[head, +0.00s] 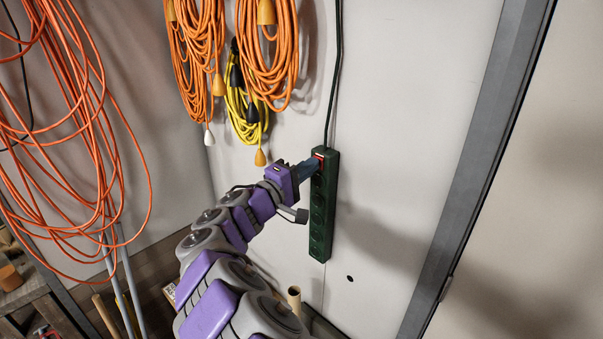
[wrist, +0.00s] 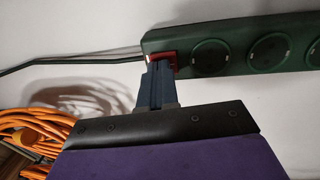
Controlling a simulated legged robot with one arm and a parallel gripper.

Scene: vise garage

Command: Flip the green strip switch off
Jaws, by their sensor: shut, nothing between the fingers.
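The green power strip (head: 322,205) hangs upright on the white wall in the head view, with several round sockets down its face. It also runs across the top of the wrist view (wrist: 230,52). Its red switch (head: 319,157) sits at the upper end, by the cord; in the wrist view the switch (wrist: 172,57) shows red beside the fingertips. My gripper (head: 313,166) is shut and empty. Its fingertips (wrist: 160,68) are at the switch and cover part of it. I cannot tell whether they touch it or which way it is tipped.
Orange cords (head: 268,60) and a yellow cord (head: 245,105) hang on the wall left of the strip. More orange cord (head: 75,130) hangs at far left. A grey metal post (head: 475,165) stands at right. The wall between strip and post is clear.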

